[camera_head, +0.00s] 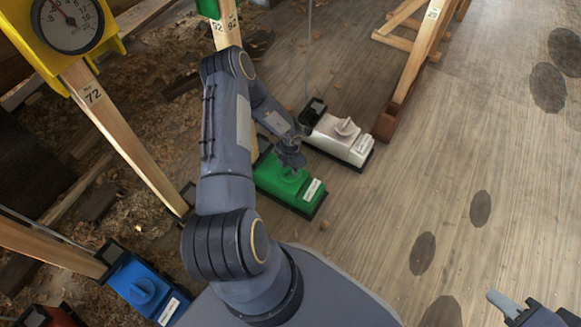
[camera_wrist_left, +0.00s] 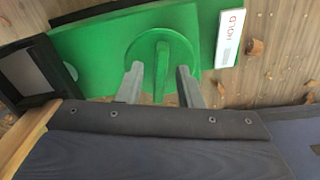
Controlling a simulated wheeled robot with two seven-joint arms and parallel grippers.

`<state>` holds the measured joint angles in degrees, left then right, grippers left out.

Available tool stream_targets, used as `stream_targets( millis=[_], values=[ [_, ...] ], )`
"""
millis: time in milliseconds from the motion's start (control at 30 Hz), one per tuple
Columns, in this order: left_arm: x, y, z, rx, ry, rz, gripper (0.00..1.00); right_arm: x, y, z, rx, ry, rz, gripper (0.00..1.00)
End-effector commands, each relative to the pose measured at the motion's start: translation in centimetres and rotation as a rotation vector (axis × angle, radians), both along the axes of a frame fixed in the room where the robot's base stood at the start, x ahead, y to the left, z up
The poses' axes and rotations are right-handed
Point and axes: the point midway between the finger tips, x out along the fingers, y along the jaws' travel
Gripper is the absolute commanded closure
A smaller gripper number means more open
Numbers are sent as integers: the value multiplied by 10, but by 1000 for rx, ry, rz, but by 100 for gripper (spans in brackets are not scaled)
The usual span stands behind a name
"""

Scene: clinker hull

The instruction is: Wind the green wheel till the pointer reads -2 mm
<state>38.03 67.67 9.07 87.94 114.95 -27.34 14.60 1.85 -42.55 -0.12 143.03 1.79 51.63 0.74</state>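The green wheel is a round disc with a raised bar across it (camera_wrist_left: 161,62), on a green block (camera_head: 309,204) labelled "HOLD". My left gripper (camera_head: 291,163) is over the wheel. In the left wrist view my left gripper (camera_wrist_left: 160,88) has its two fingers apart, one on each side of the bar, with gaps showing. Only the lower edge of a green housing (camera_head: 208,8) shows at the top of the head view; no dial face or pointer of it is visible. My right gripper (camera_head: 526,308) is at the bottom right corner, partly cut off, with nothing seen in it.
A white block with a wheel (camera_head: 342,137) stands just behind the green one. A blue block with a wheel (camera_head: 141,290) is at lower left. A yellow-framed dial (camera_head: 68,22) on a wooden post is at upper left.

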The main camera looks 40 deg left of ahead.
Motion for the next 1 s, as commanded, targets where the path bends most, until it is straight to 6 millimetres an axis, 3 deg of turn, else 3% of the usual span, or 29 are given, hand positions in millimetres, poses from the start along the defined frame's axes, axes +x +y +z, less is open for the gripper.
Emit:
stream_targets(
  millis=[33,267,667,1000],
  values=[
    [0,0,0,0,0,0,70,0,0,0,0,0,0,67],
    [0,0,0,0,0,0,100,0,0,0,0,0,0,67],
    [0,0,2,-1,0,-43,100,0,0,6,0,0,0,67],
    [0,0,3,-1,0,-268,100,0,0,26,0,0,0,67]
  ],
)
